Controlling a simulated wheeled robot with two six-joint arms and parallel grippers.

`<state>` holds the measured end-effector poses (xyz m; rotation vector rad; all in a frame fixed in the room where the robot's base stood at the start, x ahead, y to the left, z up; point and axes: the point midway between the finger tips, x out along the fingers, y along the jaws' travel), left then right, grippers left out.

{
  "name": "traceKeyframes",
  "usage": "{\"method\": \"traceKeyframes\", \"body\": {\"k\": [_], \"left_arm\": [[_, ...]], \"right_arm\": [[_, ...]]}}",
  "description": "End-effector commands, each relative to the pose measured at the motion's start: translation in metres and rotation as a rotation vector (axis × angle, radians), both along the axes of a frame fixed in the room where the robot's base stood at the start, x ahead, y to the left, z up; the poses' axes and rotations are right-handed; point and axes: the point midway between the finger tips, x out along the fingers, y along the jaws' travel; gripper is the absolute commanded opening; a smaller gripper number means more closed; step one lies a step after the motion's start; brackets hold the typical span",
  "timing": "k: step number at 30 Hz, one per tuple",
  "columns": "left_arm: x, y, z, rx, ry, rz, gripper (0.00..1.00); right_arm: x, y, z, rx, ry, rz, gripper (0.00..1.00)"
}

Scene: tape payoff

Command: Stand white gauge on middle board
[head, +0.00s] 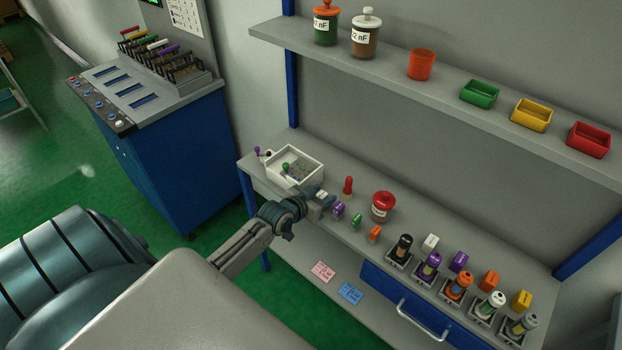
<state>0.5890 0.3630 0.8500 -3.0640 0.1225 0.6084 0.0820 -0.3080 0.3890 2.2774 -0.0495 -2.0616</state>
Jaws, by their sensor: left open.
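My left gripper (324,199) is open over the bench, by the front right of the white bin (318,172) and just left of a small purple block (338,209). I see nothing clearly held in it. Two white pieces could be the gauge: a small white block (430,242) behind the row of stands, and a white-topped cylinder (490,304) upright on the fourth stand. The middle stand of that row carries an orange-topped cylinder (459,285). I cannot tell which surface is the middle board. My right gripper is out of view.
A red pin (348,186), red-lidded jar (383,206), green block (356,220) and orange block (374,233) stand near the gripper. A shelf (450,93) with jars and bins hangs above. A blue cabinet (165,150) with slots and coloured handles stands left.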

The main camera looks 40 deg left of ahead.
Motion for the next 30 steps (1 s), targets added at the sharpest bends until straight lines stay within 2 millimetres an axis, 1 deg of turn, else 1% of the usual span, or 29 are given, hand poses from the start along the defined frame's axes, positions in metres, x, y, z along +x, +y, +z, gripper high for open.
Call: {"method": "traceKeyframes", "body": {"k": [2,9,15,21,30], "left_arm": [[-0.011,0.002,0.002,0.004,0.003,-0.002,0.46],[-0.057,0.004,0.021,0.005,0.004,-0.004,0.46],[-0.089,0.007,0.035,0.005,0.004,-0.003,0.46],[-0.105,0.009,0.042,0.001,0.002,-0.001,0.46],[-0.108,0.009,0.044,-0.001,0.001,0.000,0.46]], "right_arm": [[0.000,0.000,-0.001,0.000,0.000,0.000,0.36],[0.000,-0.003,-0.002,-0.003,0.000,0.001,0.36],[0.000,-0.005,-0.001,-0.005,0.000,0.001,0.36],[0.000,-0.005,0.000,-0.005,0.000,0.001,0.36],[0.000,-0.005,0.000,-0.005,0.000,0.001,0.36]]}}
